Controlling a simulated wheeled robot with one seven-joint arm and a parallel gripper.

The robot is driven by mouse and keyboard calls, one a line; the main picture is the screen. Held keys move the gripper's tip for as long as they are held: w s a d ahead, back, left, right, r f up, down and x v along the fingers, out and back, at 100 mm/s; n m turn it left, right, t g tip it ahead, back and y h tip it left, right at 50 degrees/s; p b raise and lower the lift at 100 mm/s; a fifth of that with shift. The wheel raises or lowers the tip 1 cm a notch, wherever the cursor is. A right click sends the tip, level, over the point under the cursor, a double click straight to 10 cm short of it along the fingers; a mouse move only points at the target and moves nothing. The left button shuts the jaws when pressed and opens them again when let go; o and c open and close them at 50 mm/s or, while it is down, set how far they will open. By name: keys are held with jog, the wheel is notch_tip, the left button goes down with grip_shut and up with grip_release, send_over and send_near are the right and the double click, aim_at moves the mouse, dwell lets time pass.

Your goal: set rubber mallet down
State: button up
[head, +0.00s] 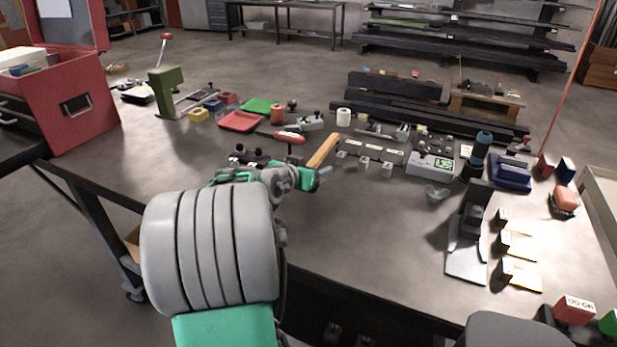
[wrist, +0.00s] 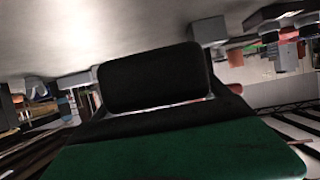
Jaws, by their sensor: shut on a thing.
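The rubber mallet's pale wooden handle (head: 323,151) shows in the head view, slanting up and to the right from my gripper (head: 310,178). My gripper is shut on the mallet near the lower end of the visible handle, over the workbench (head: 210,168) close to its front edge. The mallet's head is not clear in the head view. In the wrist view a dark block (wrist: 153,76) fills the middle above a green surface (wrist: 180,150). I cannot tell whether the block is the mallet's head or part of my gripper.
A red-handled tool (head: 289,137) lies just behind the mallet. A grey box (head: 431,164) stands to the right. Bare bench lies left and front right of my gripper.

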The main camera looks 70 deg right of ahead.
jog(key=shift+f, duration=2.3)
jog(key=shift+f, duration=0.2)
jog(key=o, duration=1.7)
